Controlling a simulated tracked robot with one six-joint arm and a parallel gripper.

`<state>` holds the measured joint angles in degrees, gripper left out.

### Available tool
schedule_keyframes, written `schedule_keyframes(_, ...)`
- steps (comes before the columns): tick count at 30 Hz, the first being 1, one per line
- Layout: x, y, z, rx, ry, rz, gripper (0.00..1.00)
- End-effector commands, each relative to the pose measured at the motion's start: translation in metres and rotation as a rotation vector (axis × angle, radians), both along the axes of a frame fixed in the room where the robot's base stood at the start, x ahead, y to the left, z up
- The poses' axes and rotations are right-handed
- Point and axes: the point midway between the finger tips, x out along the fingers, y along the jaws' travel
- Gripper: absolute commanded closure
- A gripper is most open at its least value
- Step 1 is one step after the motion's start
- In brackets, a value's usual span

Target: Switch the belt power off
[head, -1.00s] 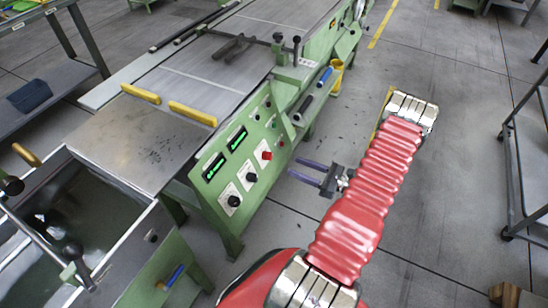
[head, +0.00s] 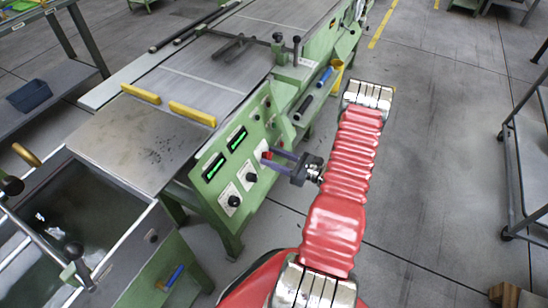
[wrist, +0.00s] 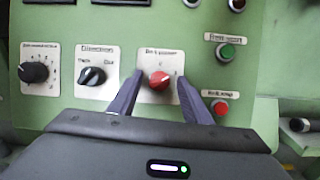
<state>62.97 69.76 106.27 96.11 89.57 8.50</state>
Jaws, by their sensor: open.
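The green control panel (head: 205,190) stands at the front end of the machine. A red rotary knob on a white plate, likely the belt power switch (wrist: 159,80), shows in the wrist view; its label is too blurred to read surely. My gripper (wrist: 157,85) is open, with its two purple fingers on either side of that knob. I cannot tell whether they touch it. In the head view, the fingers of my gripper (head: 269,157) reach the panel from the right, and the red knob (head: 266,155) shows at their tips.
Left of the red knob are two black knobs (wrist: 92,76) (wrist: 35,72). Right of it are a green button (wrist: 227,51) and a red button (wrist: 220,108). A blue-and-black handle (head: 325,75) lies on the machine's side ledge.

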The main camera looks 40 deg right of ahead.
Motion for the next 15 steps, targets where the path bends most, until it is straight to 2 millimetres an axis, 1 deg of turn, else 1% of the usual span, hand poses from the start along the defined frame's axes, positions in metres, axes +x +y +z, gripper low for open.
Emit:
schedule_keyframes(5,-0.0001,0.0,-0.0001,0.0,0.0,0.0,0.56)
schedule_keyframes(6,-0.0001,0.0,-0.0001,0.0,0.0,0.0,0.57)
schedule_keyframes(15,-0.0003,-0.0001,0.0,0.0,0.0,0.0,0.78)
